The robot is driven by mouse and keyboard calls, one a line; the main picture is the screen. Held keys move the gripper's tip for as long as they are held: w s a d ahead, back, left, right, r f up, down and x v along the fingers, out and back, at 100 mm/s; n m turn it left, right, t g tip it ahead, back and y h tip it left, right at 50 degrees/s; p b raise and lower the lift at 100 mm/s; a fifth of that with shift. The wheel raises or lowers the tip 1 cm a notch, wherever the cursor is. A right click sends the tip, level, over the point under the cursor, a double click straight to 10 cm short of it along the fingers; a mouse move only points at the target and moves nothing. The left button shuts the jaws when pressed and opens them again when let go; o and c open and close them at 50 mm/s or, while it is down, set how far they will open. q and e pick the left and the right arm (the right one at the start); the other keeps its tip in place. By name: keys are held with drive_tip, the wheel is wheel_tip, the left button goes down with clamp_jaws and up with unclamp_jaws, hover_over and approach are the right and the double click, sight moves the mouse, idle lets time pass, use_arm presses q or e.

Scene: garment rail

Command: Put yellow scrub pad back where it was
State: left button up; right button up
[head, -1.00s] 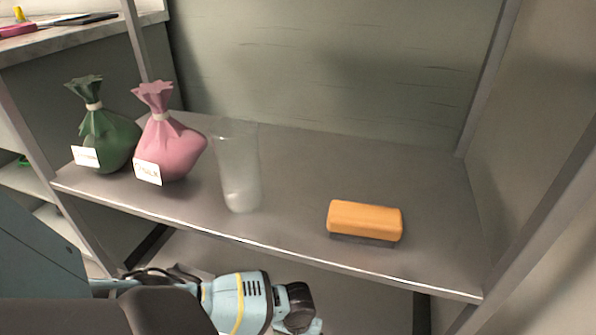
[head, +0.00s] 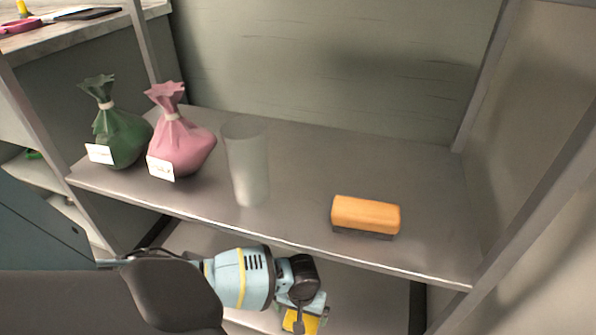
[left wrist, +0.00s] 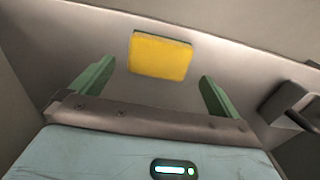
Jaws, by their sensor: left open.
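The yellow scrub pad (left wrist: 160,56) lies on a grey surface in the left wrist view, just beyond and between my two green fingers. My left gripper (left wrist: 157,73) is open, with a gap between each finger and the pad. In the head view a yellow patch, which looks like the pad (head: 299,321), shows at the bottom edge below my left wrist, at the lower shelf. The left fingers are mostly hidden there. My right gripper is not in view.
The upper shelf (head: 300,180) holds a green sack (head: 122,140), a pink sack (head: 182,148), a clear tumbler (head: 246,165) and an orange block-shaped brush (head: 366,214). Its front edge runs above my left arm. A dark bracket (left wrist: 298,108) stands right of the gripper.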

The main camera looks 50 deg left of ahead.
use_arm(q)
wheel_tip(320, 180, up, 6)
drive_tip(key=shift+f+p, duration=0.2)
drive_tip(key=shift+p, duration=0.9)
